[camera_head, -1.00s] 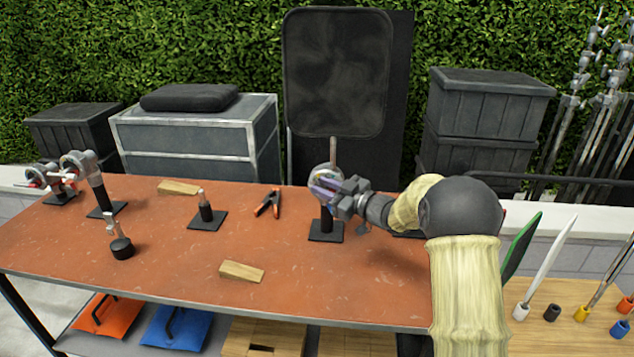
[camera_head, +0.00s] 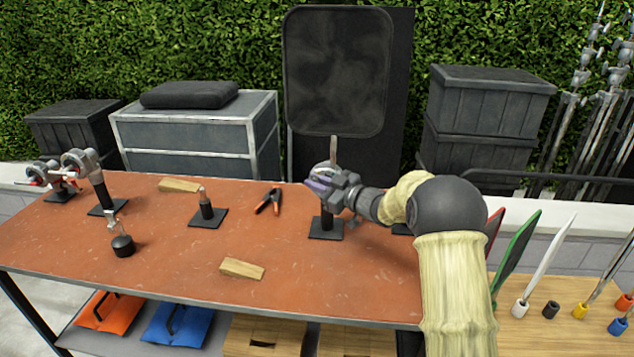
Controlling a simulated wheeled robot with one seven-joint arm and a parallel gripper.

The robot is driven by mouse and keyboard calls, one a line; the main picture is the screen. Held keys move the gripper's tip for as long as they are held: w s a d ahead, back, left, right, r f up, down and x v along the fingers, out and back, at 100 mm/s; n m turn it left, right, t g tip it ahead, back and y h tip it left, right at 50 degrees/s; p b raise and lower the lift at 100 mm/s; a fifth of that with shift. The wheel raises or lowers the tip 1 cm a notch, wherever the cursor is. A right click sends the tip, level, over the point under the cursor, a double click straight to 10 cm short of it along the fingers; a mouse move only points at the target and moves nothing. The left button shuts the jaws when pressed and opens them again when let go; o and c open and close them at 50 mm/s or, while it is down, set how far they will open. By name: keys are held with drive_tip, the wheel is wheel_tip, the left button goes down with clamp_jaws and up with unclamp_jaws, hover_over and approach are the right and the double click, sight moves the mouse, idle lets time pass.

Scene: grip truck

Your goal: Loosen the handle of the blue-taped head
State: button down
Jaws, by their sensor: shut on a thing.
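A round grey grip head (camera_head: 322,168) stands on a short black post with a square base plate (camera_head: 326,231) near the table's back edge. A thin rod rises from it to a large black framed flag (camera_head: 336,75). My gripper (camera_head: 319,186) reaches in from the right and is shut at the front of this head, on what appears to be its handle. The handle is mostly hidden by the fingers. A bluish-purple patch shows at the fingers; I cannot tell if it is tape.
Two more grip heads stand at the far left (camera_head: 80,160).

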drive_tip(key=shift+a+r+h+p, duration=0.1)
drive_tip(key=shift+h+p, duration=0.2)
drive_tip(key=shift+p, duration=0.25)
drive_tip(key=a+n+g+h+p, duration=0.1)
drive_tip(key=h+p, duration=0.1)
drive_tip(key=p, duration=0.3)
drive_tip(key=shift+n, duration=0.3)
drive_tip(key=shift+a+f+n+g+h+p, duration=0.15)
drive_tip(key=shift+f+n+g+h+p, duration=0.3)
drive_tip(key=shift+h+p, duration=1.15)
drive_tip(key=shift+a+f+n+g+h+p, duration=0.2)
drive_tip(key=shift+f+n+h+p, duration=0.3)
drive_tip(key=shift+p, duration=2.3)
drive_tip(key=shift+f, duration=0.15)
drive_tip(key=c, duration=1.7)
unclamp_jaws()
drive_tip(key=shift+d, duration=0.15)
